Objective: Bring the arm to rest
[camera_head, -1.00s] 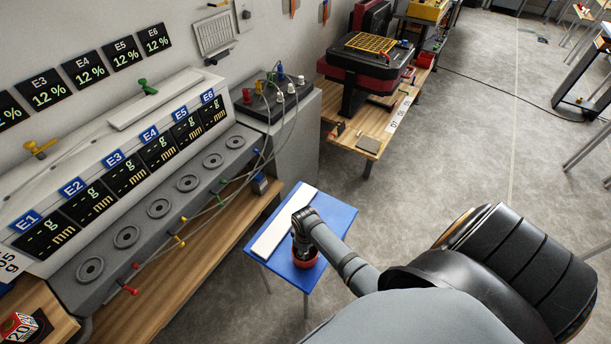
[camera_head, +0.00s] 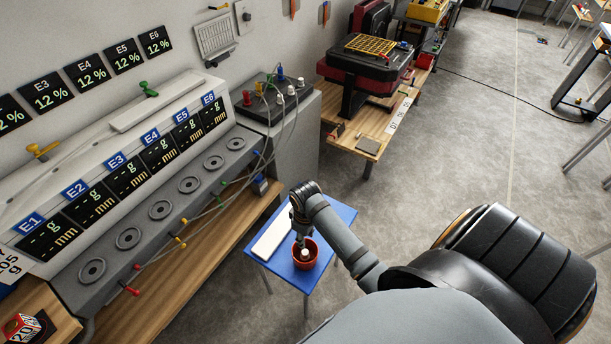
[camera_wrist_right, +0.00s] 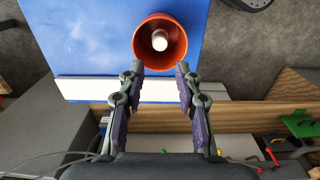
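My right gripper (camera_head: 300,238) is above the small blue table, beside an orange-red pot (camera_head: 312,263). In the right wrist view the gripper (camera_wrist_right: 159,72) is open, with its two fingers apart and nothing between them. The pot (camera_wrist_right: 148,58) stands just beyond the fingertips in that view, with a small white object (camera_wrist_right: 159,40) inside it. The white object also shows in the head view (camera_head: 305,253). My left gripper does not show in any view.
The blue table (camera_head: 341,213) also carries a flat white strip (camera_head: 269,240). At left is a long grey console (camera_head: 145,215) with displays, several round pads and cables. A wooden bench (camera_head: 352,143) with a black and red machine stands behind. Open floor (camera_head: 450,150) lies to the right.

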